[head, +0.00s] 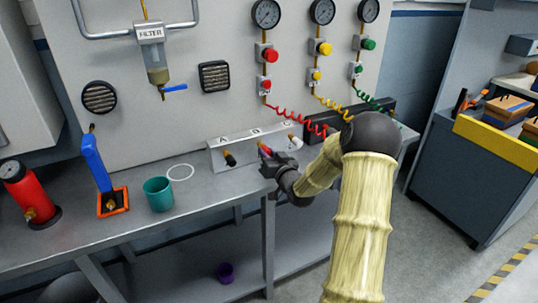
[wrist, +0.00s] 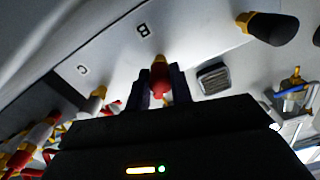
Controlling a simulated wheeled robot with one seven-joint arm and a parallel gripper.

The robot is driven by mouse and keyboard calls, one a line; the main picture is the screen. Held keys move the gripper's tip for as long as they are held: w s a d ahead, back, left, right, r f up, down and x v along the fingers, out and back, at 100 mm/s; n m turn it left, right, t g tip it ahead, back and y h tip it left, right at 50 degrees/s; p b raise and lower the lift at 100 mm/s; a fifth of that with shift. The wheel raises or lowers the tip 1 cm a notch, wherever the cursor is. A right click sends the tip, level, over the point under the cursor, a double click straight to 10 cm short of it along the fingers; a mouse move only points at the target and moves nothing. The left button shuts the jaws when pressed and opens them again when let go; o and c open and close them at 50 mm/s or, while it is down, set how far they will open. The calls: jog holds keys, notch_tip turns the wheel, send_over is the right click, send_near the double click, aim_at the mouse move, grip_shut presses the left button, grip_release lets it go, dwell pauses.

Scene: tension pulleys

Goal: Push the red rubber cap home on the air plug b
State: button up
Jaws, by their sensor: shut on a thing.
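My gripper (wrist: 161,92) is shut on the red rubber cap (wrist: 158,82), with one dark finger on each side of it. The cap is in line with air plug b (wrist: 157,59), under the letter B on the pale panel. A brass-orange part shows at the cap's far end; I cannot tell how far the cap is over the plug. In the head view my gripper (head: 269,160) is in front of the panel's middle, and a bit of the red cap (head: 264,150) shows beside its fingers.
A black-capped plug (head: 230,159) is at A and a white-capped plug (head: 295,141) at C, close on both sides. A teal cup (head: 159,194), a white ring (head: 180,172) and a blue-handled tool (head: 96,163) are on the bench to the left. Coiled hoses (head: 297,124) hang behind.

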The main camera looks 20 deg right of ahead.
jog(key=o, duration=1)
jog(key=shift+s, duration=0.1)
jog(key=s, duration=1.7)
jog(key=shift+s+d, duration=0.15)
jog(key=shift+d, duration=0.1)
